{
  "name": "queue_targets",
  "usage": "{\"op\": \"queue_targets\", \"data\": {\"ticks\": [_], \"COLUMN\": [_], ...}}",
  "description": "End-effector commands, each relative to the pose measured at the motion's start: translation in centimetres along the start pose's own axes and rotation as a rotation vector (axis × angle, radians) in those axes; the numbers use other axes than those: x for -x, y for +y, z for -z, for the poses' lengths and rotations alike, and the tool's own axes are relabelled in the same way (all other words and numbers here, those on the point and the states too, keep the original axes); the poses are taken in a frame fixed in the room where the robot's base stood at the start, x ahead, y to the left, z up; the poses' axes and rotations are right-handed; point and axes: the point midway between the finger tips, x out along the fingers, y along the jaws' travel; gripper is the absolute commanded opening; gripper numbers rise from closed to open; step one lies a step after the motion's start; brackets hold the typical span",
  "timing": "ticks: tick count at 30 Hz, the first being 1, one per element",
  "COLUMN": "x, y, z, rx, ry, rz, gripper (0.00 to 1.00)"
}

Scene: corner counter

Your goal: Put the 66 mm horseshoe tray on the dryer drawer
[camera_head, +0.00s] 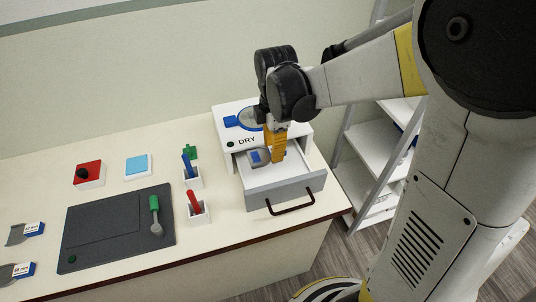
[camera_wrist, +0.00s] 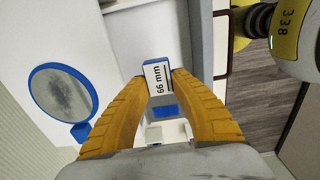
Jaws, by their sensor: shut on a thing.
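The 66 mm horseshoe tray shows its white "66 mm" label block with blue edges (camera_wrist: 157,76) in the wrist view, between my yellow fingertips. My gripper (camera_head: 278,154) is shut on that block and reaches down over the open dryer drawer. The drawer (camera_head: 285,192) is pulled out from the white dryer marked DRY (camera_head: 238,113). A grey piece with a blue face (camera_head: 257,157) shows over the drawer floor, just left of my fingers; it seems to belong to the tray. Whether the tray touches the drawer floor I cannot tell.
Two more horseshoe trays (camera_head: 33,229) lie at the counter's left. Holders with a blue tool (camera_head: 188,168) and a red tool (camera_head: 195,203) stand left of the drawer. A white shelf rack (camera_head: 377,150) stands right.

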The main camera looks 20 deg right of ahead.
Motion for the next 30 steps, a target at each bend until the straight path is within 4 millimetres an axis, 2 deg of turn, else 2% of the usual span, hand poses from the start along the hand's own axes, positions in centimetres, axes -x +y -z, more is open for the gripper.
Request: {"op": "queue_targets", "data": {"ticks": [6,14,18,30], "x": [-4.6,-7.0,-9.2,-9.9], "y": [0.0,0.0,0.0,0.0], "z": [0.0,0.0,0.0,0.0], "rx": [0.001,0.0,0.0,0.0], "ry": [0.0,0.0,0.0,0.0], "rz": [0.0,0.0,0.0,0.0], "gripper": [0.0,0.0,0.0,0.0]}}
